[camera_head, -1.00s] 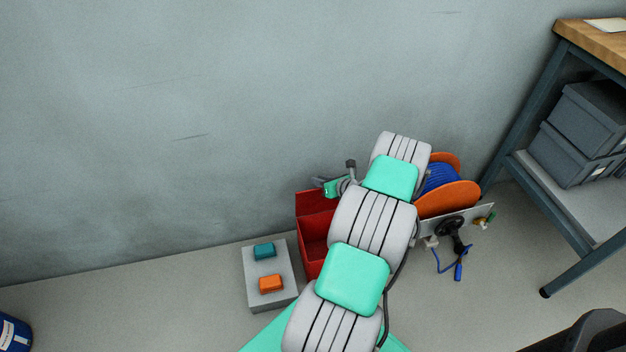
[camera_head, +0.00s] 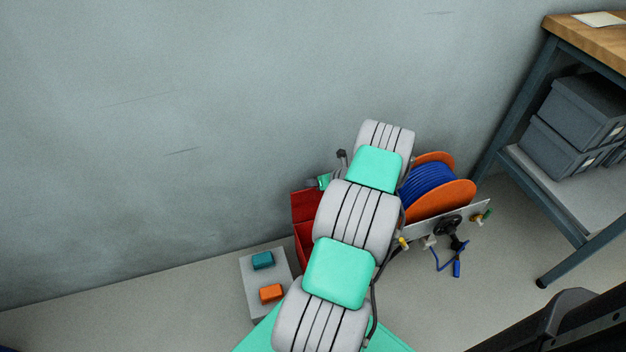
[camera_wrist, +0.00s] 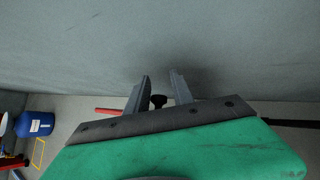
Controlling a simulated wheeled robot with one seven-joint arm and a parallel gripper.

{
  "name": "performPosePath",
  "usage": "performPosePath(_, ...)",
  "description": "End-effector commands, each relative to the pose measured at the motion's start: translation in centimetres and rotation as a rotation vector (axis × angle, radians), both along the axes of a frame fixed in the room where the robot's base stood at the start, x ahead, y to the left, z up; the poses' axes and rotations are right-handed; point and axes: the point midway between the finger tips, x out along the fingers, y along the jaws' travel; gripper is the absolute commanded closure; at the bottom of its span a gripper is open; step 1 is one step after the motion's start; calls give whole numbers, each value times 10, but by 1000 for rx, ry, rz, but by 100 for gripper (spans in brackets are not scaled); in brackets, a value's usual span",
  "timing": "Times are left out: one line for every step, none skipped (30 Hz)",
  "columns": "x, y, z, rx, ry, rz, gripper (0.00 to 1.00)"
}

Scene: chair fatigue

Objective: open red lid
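A red box with a raised red lid (camera_head: 304,206) stands on the floor near the wall in the head view. The lid is tilted up at the box's back, and my arm hides much of the box's right side. In the wrist view a thin red strip (camera_wrist: 108,111) shows left of the fingers; I cannot tell if it is the lid. My gripper (camera_wrist: 160,80) is open, its two fingers apart and pointing at the wall. A dark knob-like thing shows between them, seemingly farther off. In the head view my arm mostly hides the gripper.
A grey block (camera_head: 266,279) with a teal and an orange piece stands left of the box. An orange reel with blue cable (camera_head: 428,187) stands to the right. A workbench (camera_head: 560,60) is at far right. A blue drum (camera_wrist: 35,124) shows in the wrist view.

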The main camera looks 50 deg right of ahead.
Motion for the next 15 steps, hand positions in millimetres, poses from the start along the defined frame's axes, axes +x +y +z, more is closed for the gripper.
performPosePath(-5, 4, -11, 12, 16, -6, 74)
performPosePath(-5, 4, -10, 11, 16, -5, 72)
performPosePath(-4, 4, -10, 11, 15, -4, 68)
performPosePath(-3, 5, -10, 10, 14, -2, 66)
performPosePath(-3, 5, -9, 9, 14, -2, 63)
performPosePath(-2, 5, -9, 9, 14, 0, 62)
performPosePath(-1, 5, -9, 8, 14, 0, 62)
performPosePath(-1, 5, -8, 8, 13, 1, 62)
performPosePath(-1, 5, -7, 7, 13, 2, 62)
performPosePath(-1, 5, -6, 6, 12, 2, 62)
performPosePath(-2, 5, -4, 6, 11, 2, 62)
performPosePath(-5, 4, 0, 4, 10, 2, 62)
performPosePath(-8, 3, 4, 4, 10, 0, 62)
performPosePath(-11, 3, 8, 4, 10, 0, 62)
performPosePath(-18, 3, 14, 3, 9, -1, 62)
